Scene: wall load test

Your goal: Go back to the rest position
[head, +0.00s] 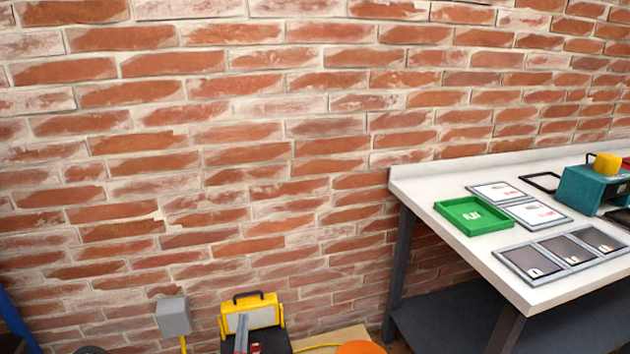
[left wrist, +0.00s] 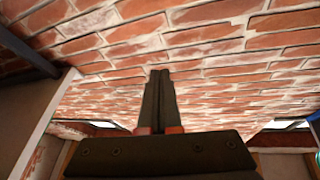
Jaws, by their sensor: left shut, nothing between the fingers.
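My left gripper (head: 242,318) shows at the bottom of the head view, in front of the yellow work lamp, and hides part of it. In the left wrist view the two dark fingers (left wrist: 160,75) lie together, shut, with nothing between them. Red parts show at their base. The brick wall (left wrist: 215,38) fills the view beyond the fingertips. My right gripper is in neither view.
A white-topped bench (head: 450,252) stands at the right, with a green tray (head: 455,207), framed panels and a teal device (head: 585,190). A yellow work lamp (head: 268,312) and a grey box (head: 173,317) stand low by the wall. An orange rounded thing (head: 360,348) shows at the bottom edge.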

